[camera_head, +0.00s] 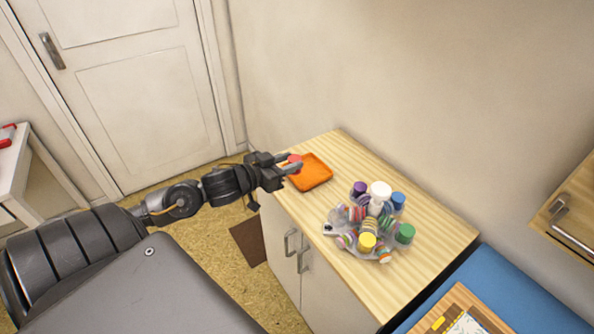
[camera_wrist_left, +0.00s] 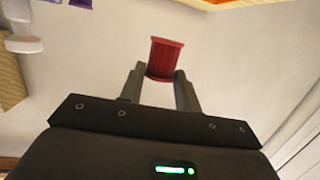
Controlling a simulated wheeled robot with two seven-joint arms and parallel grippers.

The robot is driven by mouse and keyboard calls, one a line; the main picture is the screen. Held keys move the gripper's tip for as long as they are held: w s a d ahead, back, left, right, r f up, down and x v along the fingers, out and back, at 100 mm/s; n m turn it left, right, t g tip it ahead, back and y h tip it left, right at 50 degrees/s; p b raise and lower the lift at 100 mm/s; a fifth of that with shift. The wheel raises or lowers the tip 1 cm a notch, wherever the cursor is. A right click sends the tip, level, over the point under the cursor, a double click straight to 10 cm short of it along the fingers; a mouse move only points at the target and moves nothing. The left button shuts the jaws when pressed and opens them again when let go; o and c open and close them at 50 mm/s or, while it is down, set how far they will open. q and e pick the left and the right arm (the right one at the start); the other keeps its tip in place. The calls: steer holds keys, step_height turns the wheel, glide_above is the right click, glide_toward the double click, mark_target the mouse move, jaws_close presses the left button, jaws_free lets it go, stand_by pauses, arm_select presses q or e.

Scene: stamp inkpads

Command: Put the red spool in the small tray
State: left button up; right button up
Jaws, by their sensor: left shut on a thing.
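The red spool (camera_wrist_left: 165,58) is held between the two fingertips of my left gripper (camera_wrist_left: 160,82) in the left wrist view. In the head view the red spool (camera_head: 294,158) shows small at the tips of my left gripper (camera_head: 291,165). The small orange tray (camera_head: 313,175) lies on the wooden cabinet top (camera_head: 440,225), near its far left end. The gripper is at the tray's left edge in the head view. The height of the spool over the tray is hard to tell. My right gripper is not in view.
A clear holder (camera_head: 330,229) with several colored spools and a white-capped piece (camera_head: 381,190) stands on the cabinet, right of the tray. A blue surface (camera_head: 515,300) with a wooden board (camera_head: 462,312) is at the lower right. A wall rises behind the cabinet.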

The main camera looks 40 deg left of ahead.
arm_select(q)
steer(key=w+a+f, duration=0.1)
steer(key=w+f, duration=0.1)
steer(key=w+a+f, duration=0.1)
steer(key=w+f, duration=0.1)
steer(key=w+a+f, duration=0.2)
steer(key=shift+w+f, duration=0.2)
steer(key=shift+w, duration=0.15)
steer(key=shift+w+a+f, duration=0.25)
steer(key=shift+w+f, duration=0.2)
steer(key=shift+f, duration=1.75)
steer(key=o, duration=1)
steer(key=shift+f, duration=0.15)
steer(key=shift+c, duration=0.2)
